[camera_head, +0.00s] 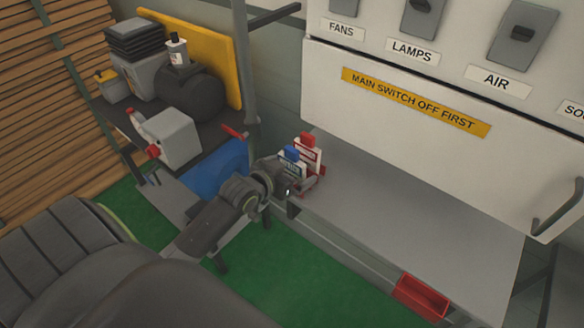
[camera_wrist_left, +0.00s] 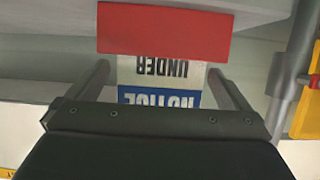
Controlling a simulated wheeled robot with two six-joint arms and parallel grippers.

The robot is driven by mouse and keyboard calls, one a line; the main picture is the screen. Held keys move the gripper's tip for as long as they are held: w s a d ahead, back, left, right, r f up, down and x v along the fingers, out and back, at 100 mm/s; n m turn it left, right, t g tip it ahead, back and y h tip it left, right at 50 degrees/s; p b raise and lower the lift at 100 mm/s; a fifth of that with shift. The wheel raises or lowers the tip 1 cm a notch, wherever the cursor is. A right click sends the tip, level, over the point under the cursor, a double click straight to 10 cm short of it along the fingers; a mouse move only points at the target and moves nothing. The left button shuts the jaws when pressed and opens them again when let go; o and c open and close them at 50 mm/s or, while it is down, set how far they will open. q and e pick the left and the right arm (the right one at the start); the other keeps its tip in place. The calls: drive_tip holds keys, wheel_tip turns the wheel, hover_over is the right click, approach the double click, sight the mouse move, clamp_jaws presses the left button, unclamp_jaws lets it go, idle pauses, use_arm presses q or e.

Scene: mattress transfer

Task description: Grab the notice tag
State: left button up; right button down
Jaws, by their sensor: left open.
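The notice tag (camera_head: 291,168) is white with a blue band and a blue top, and it stands in a small red holder (camera_head: 314,186) at the left end of the grey shelf. In the left wrist view the notice tag (camera_wrist_left: 161,96) appears upside down, reading "NOTICE" and "UNDER". The red holder (camera_wrist_left: 163,32) hides its lower part. My left gripper (camera_head: 293,184) is at the holder, open; in the left wrist view its fingers (camera_wrist_left: 158,75) stand on either side of the tag. Whether they touch it is unclear. My right gripper is not in view.
A red-topped tag (camera_head: 310,153) stands right behind the notice tag. The grey shelf (camera_head: 420,215) is bare to the right, below a white switch panel (camera_head: 400,85). A red bin (camera_head: 421,296) hangs at its front edge. A cluttered dark bench (camera_head: 205,148) stands at left.

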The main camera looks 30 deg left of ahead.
use_arm(q)
drive_tip(key=shift+w+f, duration=0.15)
drive_tip(key=shift+w, duration=0.1)
drive_tip(key=shift+c, duration=0.3)
drive_tip(key=c, duration=1)
drive_tip(key=shift+c, duration=0.2)
